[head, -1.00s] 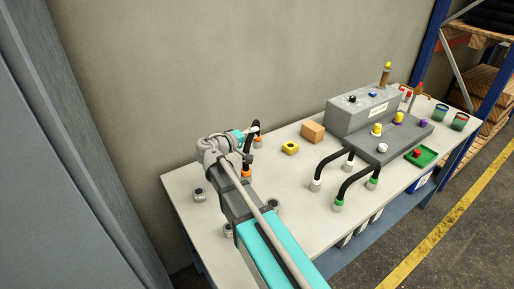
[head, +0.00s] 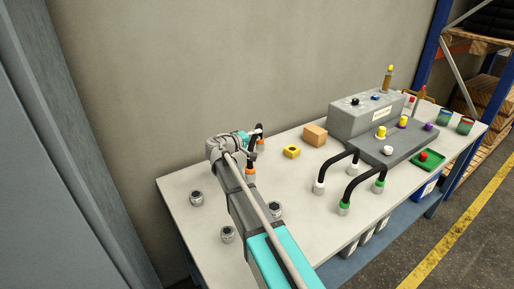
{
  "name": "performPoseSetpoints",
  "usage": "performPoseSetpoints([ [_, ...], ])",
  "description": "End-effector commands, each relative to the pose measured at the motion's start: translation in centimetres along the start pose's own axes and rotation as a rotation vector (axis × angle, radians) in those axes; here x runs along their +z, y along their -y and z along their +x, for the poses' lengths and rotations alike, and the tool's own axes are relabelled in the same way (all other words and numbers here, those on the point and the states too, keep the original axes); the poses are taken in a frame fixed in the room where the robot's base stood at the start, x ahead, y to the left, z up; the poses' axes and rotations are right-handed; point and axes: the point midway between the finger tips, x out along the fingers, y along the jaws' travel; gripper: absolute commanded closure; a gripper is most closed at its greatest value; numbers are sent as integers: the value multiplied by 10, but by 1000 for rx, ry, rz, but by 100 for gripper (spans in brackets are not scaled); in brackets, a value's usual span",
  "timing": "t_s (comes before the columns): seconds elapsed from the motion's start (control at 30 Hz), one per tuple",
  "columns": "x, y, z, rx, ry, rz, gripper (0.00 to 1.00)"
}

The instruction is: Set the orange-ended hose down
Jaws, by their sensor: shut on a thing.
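The orange-ended hose (head: 251,158) is a short black hose with an orange collar at each end. It stands arched near the left back part of the table (head: 180,190). My gripper (head: 256,132) is shut on it near the top of its bend. My own arm partly hides the gripper and fingers. The two orange ends are low, close to the table top; I cannot tell whether they touch it.
A white-ended hose (head: 334,159) and a green-ended hose (head: 357,183) stand arched beside a grey block (head: 402,142). Metal fittings (head: 196,198) sit at the left. The wall is close behind the table.

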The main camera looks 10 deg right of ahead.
Motion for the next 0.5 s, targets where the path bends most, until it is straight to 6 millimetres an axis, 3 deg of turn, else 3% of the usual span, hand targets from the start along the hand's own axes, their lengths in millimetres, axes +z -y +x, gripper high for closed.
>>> performPoseSetpoints([
  [0.5, -1, 4, 4, 2, 1, 0, 100],
])
